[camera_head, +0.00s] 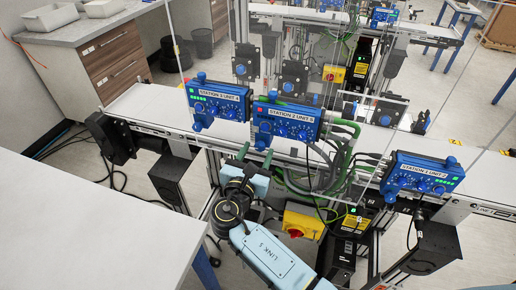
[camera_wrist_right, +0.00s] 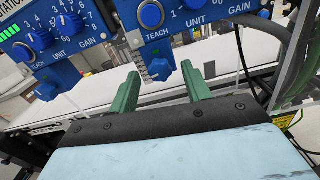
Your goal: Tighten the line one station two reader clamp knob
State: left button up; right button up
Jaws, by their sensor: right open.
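Blue reader boxes stand along the near belt: a left one (camera_head: 218,100), a middle one (camera_head: 287,119) and a right one (camera_head: 424,176). The two nearer labels seem to read "STATION 2"; the fine print is unclear. A blue clamp knob (camera_head: 262,141) hangs under the middle box's left end. My right gripper (camera_head: 255,156) is open, its green fingers pointing toward that knob from below. In the right wrist view the knob (camera_wrist_right: 160,68) shows between the fingertips (camera_wrist_right: 160,76), apparently beyond them; contact cannot be told. My left gripper is out of view.
The white belt (camera_head: 150,104) runs behind my gripper. Green and grey cables (camera_head: 340,140) hang right of the middle box. A yellow switch box with a red knob (camera_head: 303,222) sits below. A white tabletop (camera_head: 90,240) lies at the lower left.

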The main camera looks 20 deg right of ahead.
jog(key=shift+w+d, duration=0.4)
jog(key=shift+w, duration=0.15)
jog(key=c, duration=1)
